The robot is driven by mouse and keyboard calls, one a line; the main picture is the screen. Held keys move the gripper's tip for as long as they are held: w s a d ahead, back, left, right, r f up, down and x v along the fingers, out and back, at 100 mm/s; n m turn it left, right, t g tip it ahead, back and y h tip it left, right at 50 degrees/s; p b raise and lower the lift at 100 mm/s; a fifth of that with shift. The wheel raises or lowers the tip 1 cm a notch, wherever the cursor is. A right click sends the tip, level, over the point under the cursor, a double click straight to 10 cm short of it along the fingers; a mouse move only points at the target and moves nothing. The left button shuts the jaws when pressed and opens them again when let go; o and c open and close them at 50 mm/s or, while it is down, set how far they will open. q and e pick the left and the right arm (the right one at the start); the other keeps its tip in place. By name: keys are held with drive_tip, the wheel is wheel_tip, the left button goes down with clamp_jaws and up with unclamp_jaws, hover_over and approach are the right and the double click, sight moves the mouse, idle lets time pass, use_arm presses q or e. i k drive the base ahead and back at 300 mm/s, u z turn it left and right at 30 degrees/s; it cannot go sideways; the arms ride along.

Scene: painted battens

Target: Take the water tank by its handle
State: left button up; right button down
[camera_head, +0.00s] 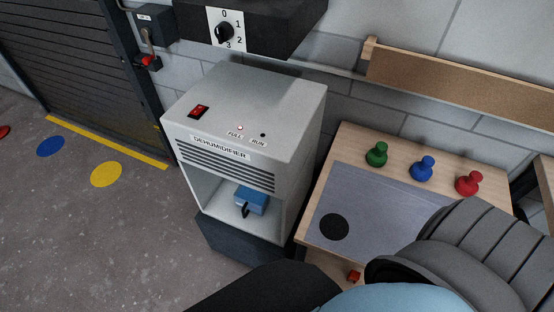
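The water tank (254,198) is a small blue block inside the open lower bay of the grey-white dehumidifier (255,105). Its black handle (245,211) sticks out at the front, toward the open side of the bay. The lower part of the tank and its far side are hard to make out in the bay's shade. Neither of my grippers can be seen; only parts of my own arm show along the bottom and lower right. Nothing I can see touches the tank or handle.
The dehumidifier stands on a dark base (235,243). To its right is a wooden table (348,143) with a grey mat (375,190) and green, blue and red knobs (422,168). A black dial box (275,28) hangs above. Open floor (90,235) lies to the left.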

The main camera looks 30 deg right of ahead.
sight(252, 200)
drive_tip(key=u, duration=1.05)
drive_tip(key=i, duration=0.75)
drive_tip(key=z, duration=2.8)
